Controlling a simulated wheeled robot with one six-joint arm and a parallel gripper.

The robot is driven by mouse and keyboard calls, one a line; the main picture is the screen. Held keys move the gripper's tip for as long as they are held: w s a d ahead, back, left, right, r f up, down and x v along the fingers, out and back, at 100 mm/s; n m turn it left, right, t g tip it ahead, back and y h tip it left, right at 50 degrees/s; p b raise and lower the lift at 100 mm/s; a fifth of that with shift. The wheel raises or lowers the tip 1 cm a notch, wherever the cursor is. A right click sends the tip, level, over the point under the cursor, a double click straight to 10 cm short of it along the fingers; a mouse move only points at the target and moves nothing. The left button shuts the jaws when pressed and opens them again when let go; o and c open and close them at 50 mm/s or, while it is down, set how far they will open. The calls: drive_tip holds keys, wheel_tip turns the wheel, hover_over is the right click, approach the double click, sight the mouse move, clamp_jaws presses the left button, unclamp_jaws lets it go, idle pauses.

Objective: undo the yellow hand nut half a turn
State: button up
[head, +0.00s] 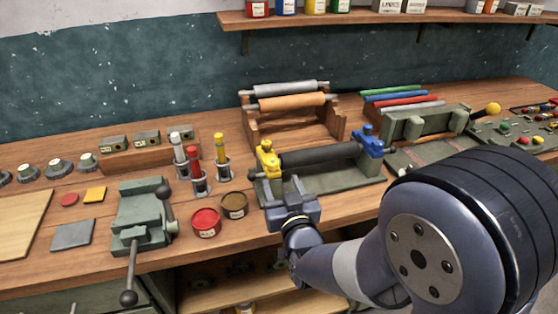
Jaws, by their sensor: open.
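The yellow hand nut (267,161) sits on the left end bracket of a green fixture (330,188) that carries a black roller (318,156). A blue hand nut (369,141) is at the roller's right end. My gripper (285,188) is in front of the fixture's left end, just below and slightly right of the yellow nut in the picture. Its jaws are open, and I see nothing held between them. The fingers partly hide the fixture's front left corner. I cannot tell how far the fingertips are from the nut.
Red (206,222) and brown (234,205) tins stand left of my gripper. A green vise (142,215) is farther left. Colored tubes (221,150) stand in holders behind the tins. A wooden rack (293,128) with rollers is behind the fixture. My arm covers the right foreground.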

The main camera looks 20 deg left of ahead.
sight(272, 161)
drive_tip(key=p+x, duration=0.2)
drive_tip(key=x, duration=0.8)
drive_tip(key=c, duration=1)
drive_tip(key=shift+f, duration=0.1)
drive_tip(key=shift+f+n+g+y+b, duration=0.1)
drive_tip(key=shift+n+g+y+b, duration=0.25)
drive_tip(key=shift+b, duration=0.3)
drive_tip(key=shift+y+b, duration=0.35)
drive_tip(key=shift+b, duration=0.15)
drive_tip(key=shift+r+n+g+y+b, duration=0.2)
drive_tip(key=shift+n+g+y+b, duration=0.85)
drive_tip(key=shift+n+y+b, duration=0.15)
